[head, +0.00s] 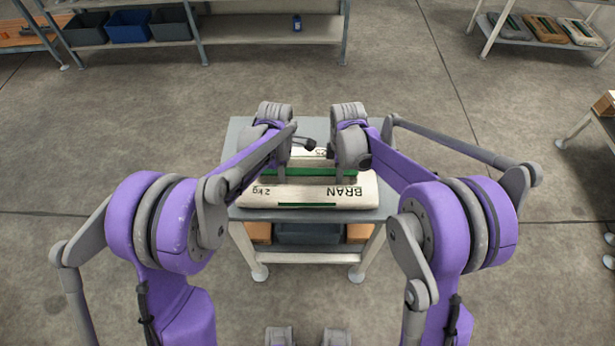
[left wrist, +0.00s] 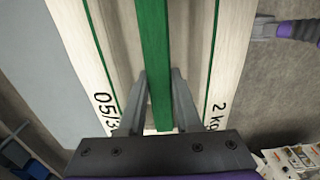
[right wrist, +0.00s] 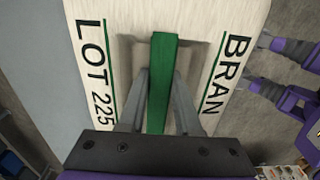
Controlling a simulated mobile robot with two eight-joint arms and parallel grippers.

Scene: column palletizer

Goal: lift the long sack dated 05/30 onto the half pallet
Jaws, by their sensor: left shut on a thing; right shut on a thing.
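The long sack (head: 300,192) is pale with a green raised strip (head: 312,172) along its middle and lies across a grey table (head: 236,142). It reads BRAN and 2 kg in the head view. The left wrist view shows a partly cut-off date beginning 05/3 on the sack (left wrist: 88,60); the right wrist view shows LOT 225 on the sack (right wrist: 100,40). My left gripper (head: 284,174) is shut on the strip toward the sack's left end. My right gripper (head: 343,174) is shut on it toward the right end. No half pallet is recognisable.
Boxes and a dark bin (head: 308,233) sit on the table's lower shelf. A rack with several bins (head: 130,27) stands at the back left. Another rack holds several sacks (head: 540,28) at the back right. A stand edge (head: 590,122) shows at right. Floor between is clear.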

